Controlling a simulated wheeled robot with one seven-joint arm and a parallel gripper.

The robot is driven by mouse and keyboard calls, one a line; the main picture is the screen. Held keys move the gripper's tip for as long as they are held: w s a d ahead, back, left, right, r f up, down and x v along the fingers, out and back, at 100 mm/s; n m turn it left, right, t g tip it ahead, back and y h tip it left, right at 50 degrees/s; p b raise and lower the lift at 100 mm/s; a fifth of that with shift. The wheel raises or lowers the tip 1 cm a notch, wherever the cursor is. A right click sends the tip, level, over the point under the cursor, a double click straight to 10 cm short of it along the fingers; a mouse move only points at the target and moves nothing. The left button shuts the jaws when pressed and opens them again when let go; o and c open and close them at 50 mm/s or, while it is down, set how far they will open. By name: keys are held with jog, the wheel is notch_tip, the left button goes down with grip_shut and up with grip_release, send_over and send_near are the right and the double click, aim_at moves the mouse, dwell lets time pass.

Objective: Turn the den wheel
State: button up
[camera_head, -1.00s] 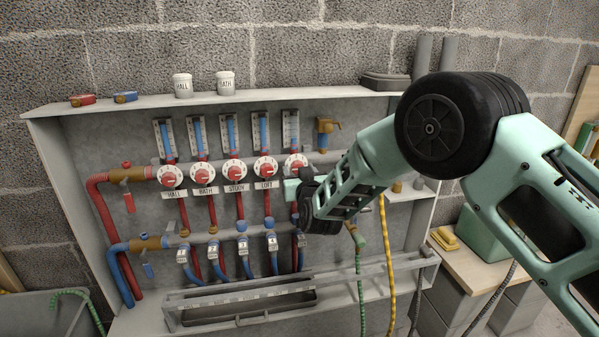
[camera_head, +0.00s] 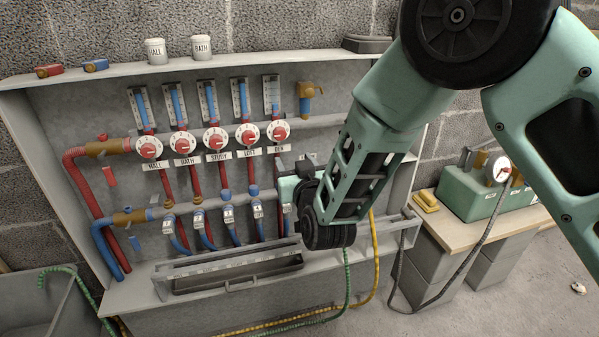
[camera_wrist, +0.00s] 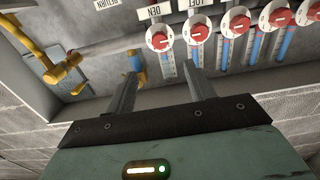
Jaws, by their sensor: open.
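The den wheel (camera_head: 278,130) is a white dial with a red centre, rightmost in a row of similar dials on the grey panel. In the wrist view, which looks at the panel upside down, the den wheel (camera_wrist: 160,38) sits beside its DEN label (camera_wrist: 155,11), seen between my fingers and beyond their tips. My gripper (camera_wrist: 160,57) is open and empty, apart from the wheel. In the head view my gripper (camera_head: 306,163) is below and right of the den wheel; its fingers are mostly hidden by my wrist.
The loft wheel (camera_wrist: 197,33) is close beside the den wheel. Blue-and-red gauges and pipes line the panel. A grey trough (camera_head: 235,272) runs below. A bench with a green box (camera_head: 482,200) stands right.

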jog(key=shift+v, duration=1.85)
jog(key=s+d+n+g, duration=0.3)
jog(key=s+g, duration=0.9)
jog(key=s, duration=0.5)
jog(key=s+d+r+n+g+h, duration=0.1)
jog(key=s+d+g+h, duration=0.15)
jog(key=s+d, duration=0.45)
jog(key=s+d+r+g+h, duration=0.1)
jog(key=s+d+g+h, duration=0.15)
jog(key=s+d, duration=0.45)
notch_tip(320, 180, up, 16)
jog(key=s+a+p, duration=0.2)
jog(key=p, duration=1.4)
jog(key=shift+a+y, duration=0.2)
jog(key=shift+y, duration=0.1)
jog(key=shift+w, duration=0.1)
